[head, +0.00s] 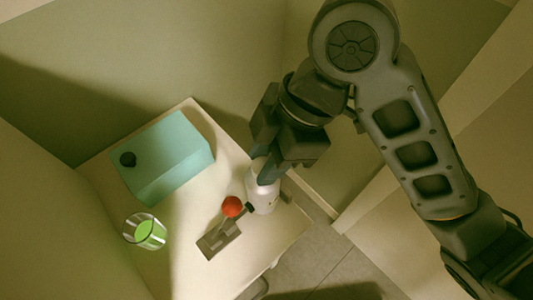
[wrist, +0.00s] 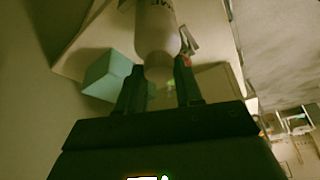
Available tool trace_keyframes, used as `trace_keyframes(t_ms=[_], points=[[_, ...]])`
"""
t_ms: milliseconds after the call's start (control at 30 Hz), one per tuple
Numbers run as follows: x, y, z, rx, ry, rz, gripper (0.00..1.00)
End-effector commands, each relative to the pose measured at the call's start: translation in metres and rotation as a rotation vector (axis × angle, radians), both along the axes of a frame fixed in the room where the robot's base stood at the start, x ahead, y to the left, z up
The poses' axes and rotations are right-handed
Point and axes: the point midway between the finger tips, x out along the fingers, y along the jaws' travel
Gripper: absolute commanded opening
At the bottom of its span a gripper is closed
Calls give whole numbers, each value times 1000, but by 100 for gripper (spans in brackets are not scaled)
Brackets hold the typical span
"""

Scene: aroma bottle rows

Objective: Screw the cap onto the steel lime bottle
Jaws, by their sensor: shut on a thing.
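A pale, whitish bottle (head: 262,198) is at the right side of the table in the head view. It also shows in the wrist view (wrist: 156,30), running away from between the fingers. My gripper (head: 268,174) reaches down to it from above, and in the wrist view my gripper (wrist: 159,70) has a finger on either side of its rounded near end. My gripper is shut on the bottle. A small black piece shows at the bottle's lower left; I cannot tell if it is part of the bottle.
The teal box (head: 170,165) stands at the table's back left; it also shows in the wrist view (wrist: 108,74). A clear glass with green contents (head: 145,231) stands at the front left. A red ball (head: 231,206) on a stem rises from a grey plate (head: 218,241) close beside the bottle.

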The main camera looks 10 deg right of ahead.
Motion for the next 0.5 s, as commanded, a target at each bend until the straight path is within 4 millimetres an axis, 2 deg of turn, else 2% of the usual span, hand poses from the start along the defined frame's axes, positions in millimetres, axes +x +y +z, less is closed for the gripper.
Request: trace_keyframes(t_ms=[100,133,433,500], points=[[0,0,-1,-1,1,0,8],[0,0,-1,-1,1,0,36],[0,0,0,-1,1,0,65],[0,0,0,0,1,0,65]])
